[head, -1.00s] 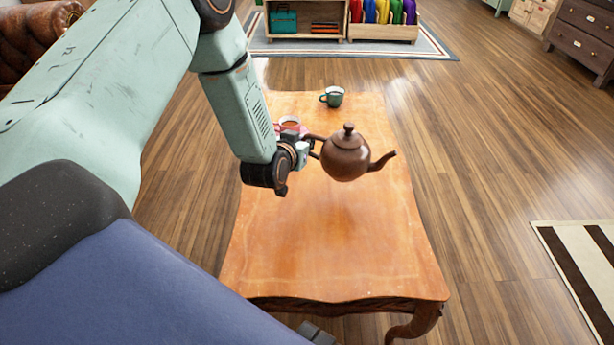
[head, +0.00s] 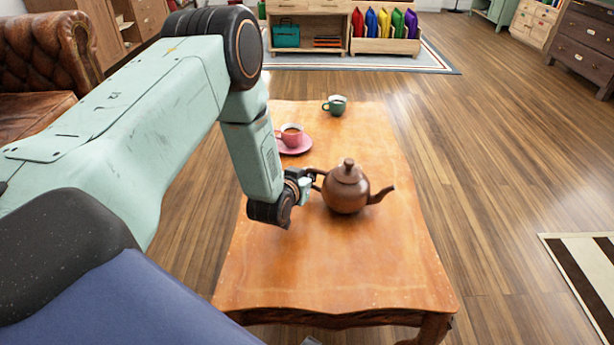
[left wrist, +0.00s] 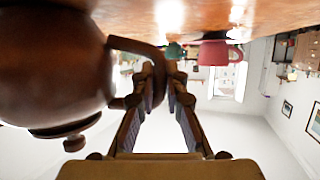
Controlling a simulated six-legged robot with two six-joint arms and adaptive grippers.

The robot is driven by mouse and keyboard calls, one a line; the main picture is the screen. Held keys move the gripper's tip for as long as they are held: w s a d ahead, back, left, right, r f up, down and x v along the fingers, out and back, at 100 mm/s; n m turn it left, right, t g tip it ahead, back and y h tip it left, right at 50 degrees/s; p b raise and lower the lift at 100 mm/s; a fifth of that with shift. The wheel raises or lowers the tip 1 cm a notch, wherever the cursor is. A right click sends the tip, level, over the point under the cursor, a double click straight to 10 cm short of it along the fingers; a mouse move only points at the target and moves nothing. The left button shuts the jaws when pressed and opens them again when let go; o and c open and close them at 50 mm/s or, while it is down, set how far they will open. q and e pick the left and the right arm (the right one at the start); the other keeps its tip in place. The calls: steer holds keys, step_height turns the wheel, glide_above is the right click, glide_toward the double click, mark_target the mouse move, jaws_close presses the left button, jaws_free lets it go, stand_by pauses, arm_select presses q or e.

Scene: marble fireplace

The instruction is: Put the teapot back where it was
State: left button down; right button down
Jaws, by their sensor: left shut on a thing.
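The brown teapot (head: 345,190) is upright over the middle of the wooden table (head: 340,265), its spout pointing right. Its base is at or very close to the tabletop; I cannot tell if it touches. My left gripper (head: 313,180) is shut on the teapot's handle, coming from the left. In the left wrist view, which is upside down, the teapot (left wrist: 50,65) fills the left side and its handle (left wrist: 157,85) passes between the fingers of my left gripper (left wrist: 160,80). My right gripper is not in view.
A pink cup (head: 291,135) on a pink saucer (head: 296,148) stands behind the teapot to the left. A green mug (head: 335,106) stands at the table's far end. The near part and right side of the tabletop are clear.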

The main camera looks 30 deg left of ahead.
arm_select(q)
steer(key=shift+r, duration=0.15)
steer(key=c, duration=1.8)
jaws_free()
steer(key=o, duration=0.4)
steer(key=shift+f, duration=0.2)
steer(key=shift+f+b, duration=0.15)
steer(key=shift+b, duration=0.25)
steer(key=p+v, duration=0.4)
steer(key=v, duration=0.3)
steer(key=shift+a+f, duration=0.1)
steer(key=shift+a, duration=0.05)
steer(key=shift+s, duration=0.5)
